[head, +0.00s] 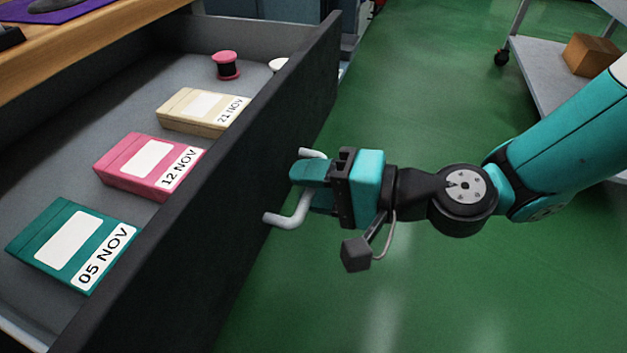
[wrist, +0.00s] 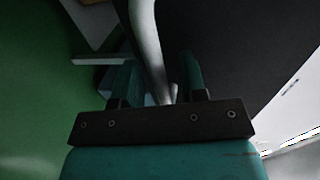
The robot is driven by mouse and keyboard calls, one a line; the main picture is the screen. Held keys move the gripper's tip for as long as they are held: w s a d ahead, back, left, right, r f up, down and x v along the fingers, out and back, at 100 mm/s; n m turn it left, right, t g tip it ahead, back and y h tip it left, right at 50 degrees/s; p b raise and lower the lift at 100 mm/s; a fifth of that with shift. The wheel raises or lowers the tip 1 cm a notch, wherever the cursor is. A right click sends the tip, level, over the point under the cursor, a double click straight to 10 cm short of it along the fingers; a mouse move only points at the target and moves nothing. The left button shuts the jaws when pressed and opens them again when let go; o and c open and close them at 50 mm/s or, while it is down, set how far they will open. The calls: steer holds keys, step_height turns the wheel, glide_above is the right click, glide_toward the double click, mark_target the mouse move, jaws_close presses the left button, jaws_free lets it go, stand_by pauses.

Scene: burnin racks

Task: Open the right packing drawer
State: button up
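The dark grey packing drawer (head: 225,178) stands pulled out far from under a wooden worktop, in the left half of the head view. Its light grey bar handle (head: 290,218) sticks out from the drawer front. My gripper (head: 312,187) is at this handle, its teal fingers on either side of the bar. In the wrist view the handle (wrist: 148,45) passes between the fingers, and a gap shows between the bar and the right finger. The fingers look open around the handle, not closed on it. Part of the handle is hidden behind the upper finger.
A grey cart (head: 540,70) with a brown box (head: 590,55) stands at upper right. Green floor (head: 420,100) between is clear.

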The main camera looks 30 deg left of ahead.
steer(key=p+v, duration=0.3)
steer(key=v, duration=1.4)
steer(key=shift+d, duration=0.25)
steer(key=s+d+r+n+t+h, duration=0.1)
steer(key=s+d+r+n+h, duration=0.25)
steer(key=d+h, duration=0.25)
steer(key=s+d+r+n+t+h, duration=0.1)
steer(key=s+d+r+n+h, duration=0.1)
steer(key=s+d+r+h, duration=0.25)
step_height(320, 180, up, 36)
steer(key=w+d+p, duration=0.1)
steer(key=p, duration=3.5)
steer(key=shift+w+d+h, duration=0.3)
steer(key=shift+d+h, duration=0.05)
steer(key=shift+d, duration=0.05)
steer(key=shift+f, duration=0.15)
